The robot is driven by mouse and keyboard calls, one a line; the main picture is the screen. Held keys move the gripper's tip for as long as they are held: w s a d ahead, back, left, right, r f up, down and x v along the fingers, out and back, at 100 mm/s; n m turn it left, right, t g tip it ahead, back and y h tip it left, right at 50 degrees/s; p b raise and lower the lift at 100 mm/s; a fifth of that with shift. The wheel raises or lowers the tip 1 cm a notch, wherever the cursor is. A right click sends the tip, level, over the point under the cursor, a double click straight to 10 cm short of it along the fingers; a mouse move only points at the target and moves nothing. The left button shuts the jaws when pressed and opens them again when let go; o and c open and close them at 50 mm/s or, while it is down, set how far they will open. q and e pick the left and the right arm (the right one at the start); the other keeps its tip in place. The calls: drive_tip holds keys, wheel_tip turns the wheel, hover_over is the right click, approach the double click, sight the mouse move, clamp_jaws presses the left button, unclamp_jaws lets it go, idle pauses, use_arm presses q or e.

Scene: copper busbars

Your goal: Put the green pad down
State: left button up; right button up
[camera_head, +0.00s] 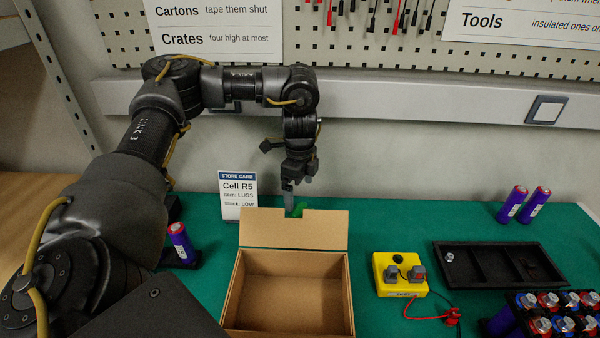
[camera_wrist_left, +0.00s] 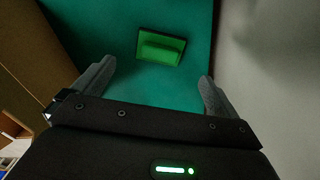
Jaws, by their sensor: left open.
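The green pad (camera_wrist_left: 160,48) lies flat on the green mat, with a raised ridge along its top. In the head view only a bit of the green pad (camera_head: 299,210) shows behind the raised flap of the cardboard box. My left gripper (camera_head: 290,198) points down just above and behind that flap. In the left wrist view my left gripper (camera_wrist_left: 160,90) is open, its two fingers wide apart, with the pad beyond the fingertips and touching neither. My right gripper is not in view.
An open, empty cardboard box (camera_head: 237,290) stands in front of the pad. A store card (camera_head: 238,196) stands to the left. A yellow tester (camera_head: 385,275), a black tray (camera_head: 497,284) and several purple cells (camera_head: 512,204) are to the right. Bare mat lies behind the tester.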

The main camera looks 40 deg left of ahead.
use_arm(q)
drive_tip(key=shift+r+p, duration=0.3)
drive_tip(key=shift+r, duration=1.6)
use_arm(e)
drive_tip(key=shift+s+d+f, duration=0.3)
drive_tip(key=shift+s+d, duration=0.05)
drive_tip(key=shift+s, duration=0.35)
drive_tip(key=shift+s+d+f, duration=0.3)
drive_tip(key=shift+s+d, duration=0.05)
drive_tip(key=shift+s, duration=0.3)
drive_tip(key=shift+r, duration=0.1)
